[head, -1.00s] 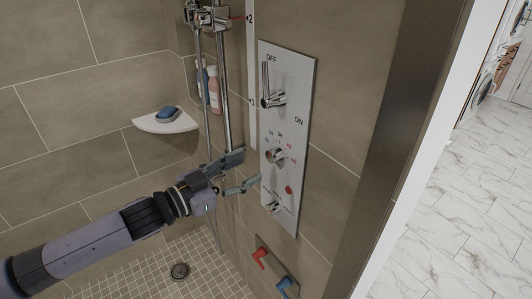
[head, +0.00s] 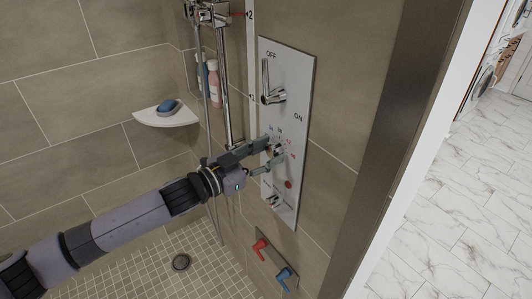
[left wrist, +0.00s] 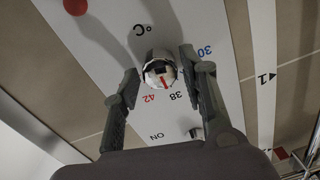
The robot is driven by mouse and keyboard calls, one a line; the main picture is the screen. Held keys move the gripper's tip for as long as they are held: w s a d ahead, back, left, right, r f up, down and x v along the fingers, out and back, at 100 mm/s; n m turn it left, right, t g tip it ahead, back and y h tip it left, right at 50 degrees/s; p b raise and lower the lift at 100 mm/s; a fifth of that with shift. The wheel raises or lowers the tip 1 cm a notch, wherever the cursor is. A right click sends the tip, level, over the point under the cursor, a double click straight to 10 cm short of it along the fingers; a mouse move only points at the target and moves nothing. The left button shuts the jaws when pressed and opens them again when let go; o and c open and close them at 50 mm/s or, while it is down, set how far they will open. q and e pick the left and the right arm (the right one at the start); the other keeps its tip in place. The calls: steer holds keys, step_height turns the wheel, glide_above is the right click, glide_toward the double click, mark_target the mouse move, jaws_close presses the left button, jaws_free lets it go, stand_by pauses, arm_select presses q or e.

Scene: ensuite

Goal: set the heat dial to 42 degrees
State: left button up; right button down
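The heat dial (head: 279,150) is a round chrome knob on the white wall panel (head: 296,75). In the left wrist view the dial (left wrist: 157,66) has a red pointer line directed between the printed 38 and the red 42, a little toward 38. My left gripper (head: 269,155) is at the panel, its open fingers on either side of the dial. In the left wrist view the gripper (left wrist: 160,76) shows a gap at its left finger; the right finger is very close to the dial, and contact is unclear. My right gripper is out of view.
An ON/OFF lever (head: 267,85) is above the dial. A smaller chrome knob (head: 274,200) and a red dot (head: 288,184) are below it. Red (head: 260,248) and blue (head: 284,277) handles sit lower. A vertical shower rail (head: 224,90) stands left of the panel.

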arm_select(q)
steer(key=c, duration=0.8)
steer(key=shift+m, duration=0.3)
steer(key=m, duration=0.3)
steer(key=shift+f+m, duration=0.15)
steer(key=shift+m, duration=1.95)
steer(key=shift+s, duration=0.1)
steer(key=o, duration=1.1)
steer(key=shift+o, duration=0.2)
